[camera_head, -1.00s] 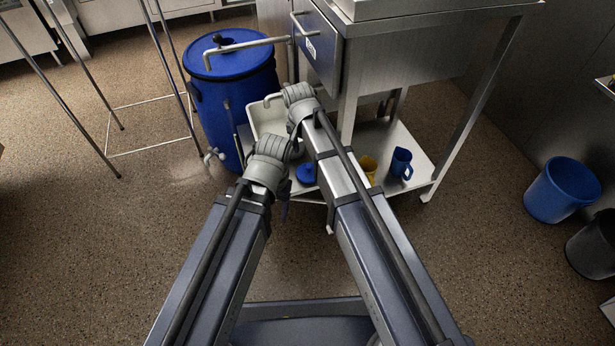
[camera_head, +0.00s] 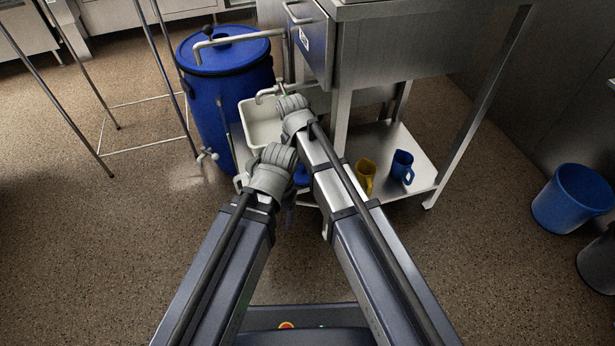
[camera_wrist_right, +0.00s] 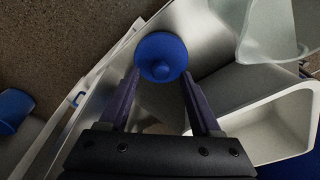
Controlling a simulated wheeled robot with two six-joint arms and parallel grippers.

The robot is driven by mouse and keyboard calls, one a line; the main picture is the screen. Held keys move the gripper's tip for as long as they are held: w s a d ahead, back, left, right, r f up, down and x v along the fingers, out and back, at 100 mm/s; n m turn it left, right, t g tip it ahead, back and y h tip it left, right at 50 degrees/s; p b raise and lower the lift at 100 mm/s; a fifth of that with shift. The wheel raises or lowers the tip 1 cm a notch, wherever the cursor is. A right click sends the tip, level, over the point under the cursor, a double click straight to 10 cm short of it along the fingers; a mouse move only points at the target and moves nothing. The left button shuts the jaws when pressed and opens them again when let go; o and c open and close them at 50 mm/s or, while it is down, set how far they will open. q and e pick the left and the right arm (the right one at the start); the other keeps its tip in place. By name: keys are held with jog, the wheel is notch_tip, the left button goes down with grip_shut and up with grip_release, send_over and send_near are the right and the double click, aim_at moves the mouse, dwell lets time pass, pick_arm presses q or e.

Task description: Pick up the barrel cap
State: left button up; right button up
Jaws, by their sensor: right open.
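The barrel cap (camera_wrist_right: 160,57) is a round blue disc with a central knob. In the right wrist view it lies on the pale shelf at the fingertips of my right gripper (camera_wrist_right: 158,78). The gripper is open, with one dark purple finger on either side of the cap's near edge. I cannot tell whether they touch it. In the head view only a bit of the blue cap (camera_head: 301,176) shows between my arms, and my right gripper is hidden behind the wrist. My left gripper (camera_head: 290,215) shows only as a dark sliver below its wrist; its jaws cannot be made out.
A white tub (camera_head: 262,126) stands beside the cap, also in the right wrist view (camera_wrist_right: 278,128). A blue barrel (camera_head: 222,110) stands left. A yellow jug (camera_head: 366,178) and blue jug (camera_head: 402,167) stand on the lower shelf (camera_head: 425,160). A table leg (camera_head: 341,120) rises close to my right arm.

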jog(key=shift+f, duration=0.7)
jog(key=shift+r, duration=0.1)
grip_shut()
dwell(0.8)
